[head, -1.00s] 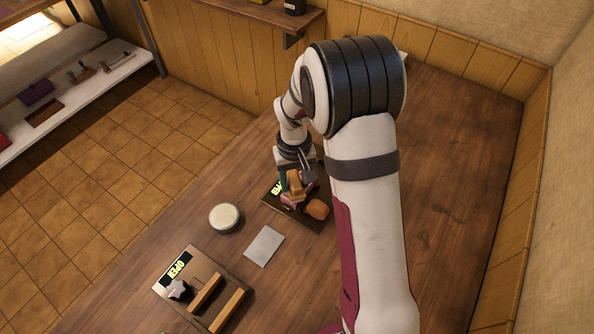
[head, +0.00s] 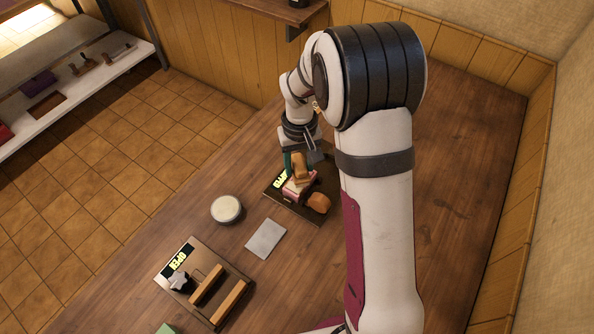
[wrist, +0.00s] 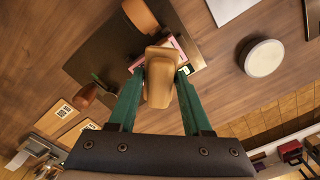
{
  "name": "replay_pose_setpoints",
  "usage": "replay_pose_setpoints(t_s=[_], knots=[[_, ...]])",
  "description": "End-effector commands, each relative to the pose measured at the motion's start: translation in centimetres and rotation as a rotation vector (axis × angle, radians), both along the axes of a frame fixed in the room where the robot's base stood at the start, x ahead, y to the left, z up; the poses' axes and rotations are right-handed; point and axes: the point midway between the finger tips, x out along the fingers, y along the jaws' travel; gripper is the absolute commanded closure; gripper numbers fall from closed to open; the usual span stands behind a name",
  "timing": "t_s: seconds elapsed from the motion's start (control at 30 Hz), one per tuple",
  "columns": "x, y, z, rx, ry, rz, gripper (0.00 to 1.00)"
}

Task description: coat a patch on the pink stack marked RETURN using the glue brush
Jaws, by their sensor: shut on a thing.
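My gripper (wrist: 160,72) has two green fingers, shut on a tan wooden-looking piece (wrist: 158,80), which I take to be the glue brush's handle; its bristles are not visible. The held piece also shows in the head view (head: 299,164). The pink stack (head: 295,190) sits on a dark board (head: 277,196), just below the held piece. In the wrist view, part of the pink stack (wrist: 184,52) shows behind the held piece. Whether the two touch is not clear. The RETURN mark cannot be read. A round pale-topped tub (head: 226,209) stands left of the board.
A rounded orange-brown block (head: 318,203) is beside the stack on the dark board. A grey-white sheet (head: 265,238) lies in front. Nearer stands another board marked OPEN (head: 190,284) with two wooden bars (head: 228,300) and a pale knob (head: 180,279).

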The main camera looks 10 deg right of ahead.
Motion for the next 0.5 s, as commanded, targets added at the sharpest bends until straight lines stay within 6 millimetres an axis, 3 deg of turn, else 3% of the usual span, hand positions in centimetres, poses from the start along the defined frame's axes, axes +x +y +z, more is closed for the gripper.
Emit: replay_pose_setpoints(t_s=[0.5], knots=[[0.1,0.0,4.7,0.0,-0.003,0.0,1.0]])
